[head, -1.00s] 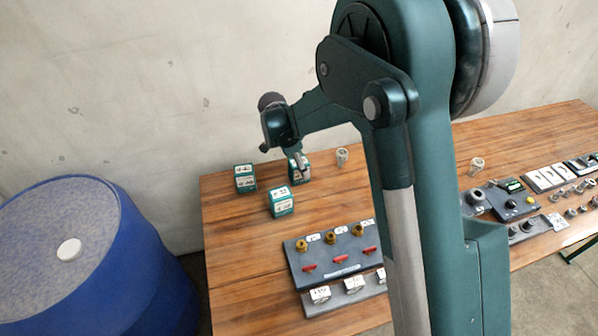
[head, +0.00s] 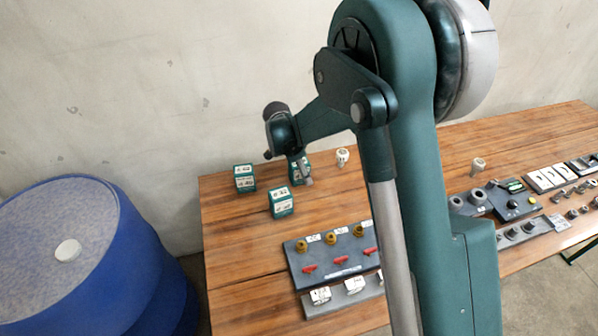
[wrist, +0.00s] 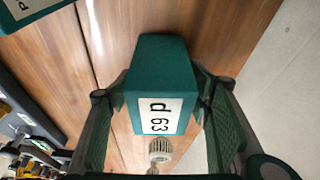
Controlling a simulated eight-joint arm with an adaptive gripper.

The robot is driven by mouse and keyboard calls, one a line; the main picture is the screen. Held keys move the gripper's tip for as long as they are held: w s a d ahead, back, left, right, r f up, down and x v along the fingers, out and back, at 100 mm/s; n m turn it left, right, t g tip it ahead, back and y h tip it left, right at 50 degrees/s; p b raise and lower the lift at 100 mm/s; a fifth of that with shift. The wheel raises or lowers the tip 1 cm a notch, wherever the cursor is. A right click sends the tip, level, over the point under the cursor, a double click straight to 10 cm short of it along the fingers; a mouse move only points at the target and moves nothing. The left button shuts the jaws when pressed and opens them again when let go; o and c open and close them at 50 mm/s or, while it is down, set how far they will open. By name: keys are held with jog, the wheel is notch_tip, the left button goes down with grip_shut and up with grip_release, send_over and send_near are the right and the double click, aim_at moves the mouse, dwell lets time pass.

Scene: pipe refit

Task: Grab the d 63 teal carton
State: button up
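The d 63 teal carton (wrist: 150,62) fills the middle of the wrist view, its white label facing the camera. In the head view this carton (head: 307,162) stands at the back of the table, partly hidden by my gripper (head: 304,178). In the wrist view the fingers of my gripper (wrist: 162,85) are spread wide, one on each side of the carton. I cannot tell whether their tips touch it. Two other teal cartons stand to the left in the head view, one farther back (head: 244,178) and one nearer (head: 281,202).
A grey fitting (head: 342,157) stands right of the d 63 carton; it shows in the wrist view (wrist: 160,150). A valve panel (head: 333,258) lies at the front. Other fittings and panels lie right. A blue drum (head: 150,260) stands left of the table.

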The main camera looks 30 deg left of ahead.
aim_at(307, 160)
jog(key=c, duration=1)
jog(key=shift+r, duration=0.1)
jog(key=shift+r+p, duration=0.85)
jog(key=shift+r, duration=4.05)
